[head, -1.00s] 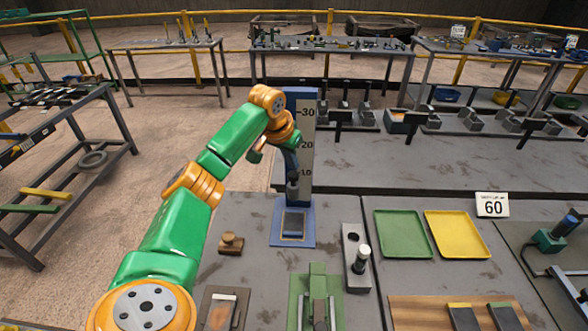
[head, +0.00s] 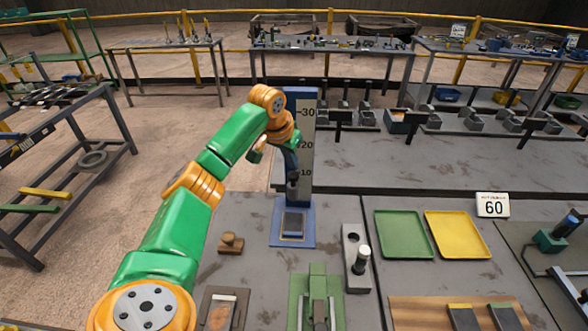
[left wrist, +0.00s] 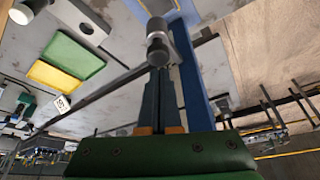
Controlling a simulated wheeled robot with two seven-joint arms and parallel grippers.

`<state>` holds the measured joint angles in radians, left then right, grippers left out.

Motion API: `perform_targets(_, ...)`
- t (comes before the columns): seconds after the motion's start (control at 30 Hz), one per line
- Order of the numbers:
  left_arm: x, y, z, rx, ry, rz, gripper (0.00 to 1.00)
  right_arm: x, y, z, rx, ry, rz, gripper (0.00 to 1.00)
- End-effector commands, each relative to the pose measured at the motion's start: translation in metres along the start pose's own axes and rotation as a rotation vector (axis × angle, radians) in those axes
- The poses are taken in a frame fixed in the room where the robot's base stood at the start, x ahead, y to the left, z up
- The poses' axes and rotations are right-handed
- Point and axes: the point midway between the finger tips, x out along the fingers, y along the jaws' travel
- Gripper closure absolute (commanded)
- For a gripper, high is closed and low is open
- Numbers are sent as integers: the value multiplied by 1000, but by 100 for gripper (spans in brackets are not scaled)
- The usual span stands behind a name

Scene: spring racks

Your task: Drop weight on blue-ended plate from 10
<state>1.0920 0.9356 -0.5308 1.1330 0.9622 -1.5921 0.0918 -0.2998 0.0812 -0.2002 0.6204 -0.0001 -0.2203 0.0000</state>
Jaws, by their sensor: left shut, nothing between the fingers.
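My left gripper (head: 292,178) is in front of the white scale, near its 10 mark, above the blue drop stand (head: 280,238). Its fingers also show in the left wrist view (left wrist: 158,100) and are shut. A grey cylindrical weight (left wrist: 157,48) shows at the fingertips in that view; I cannot tell whether it touches them. A dark grey plate (head: 293,223) lies flat on the stand's base, below the gripper; its end colour is not clear. My right gripper is not in view.
The scale column (head: 307,135) stands close behind the gripper. A grey holder with a white-topped cylinder (head: 363,252) is to the right. A green tray (head: 403,234), a yellow tray (head: 457,234) and a stamp-like wooden block (head: 231,243) lie nearby. A sign reads 60 (head: 492,206).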

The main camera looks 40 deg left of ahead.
Motion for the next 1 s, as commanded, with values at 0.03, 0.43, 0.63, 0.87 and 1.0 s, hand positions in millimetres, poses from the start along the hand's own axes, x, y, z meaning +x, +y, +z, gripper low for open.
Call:
perform_targets(0.03, 0, 0, 0, 0, 0, 0, 100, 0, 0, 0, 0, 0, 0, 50)
perform_targets(0.43, 0, 0, 0, 0, 0, 0, 100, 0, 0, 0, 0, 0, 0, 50)
perform_targets(0.63, 5, 0, 2, 0, -1, 0, 100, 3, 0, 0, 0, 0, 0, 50)
perform_targets(0.87, 19, 0, 8, 0, -2, 0, 100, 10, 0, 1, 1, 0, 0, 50)
perform_targets(1.0, 23, 0, 10, 0, 0, 0, 100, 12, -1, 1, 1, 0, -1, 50)
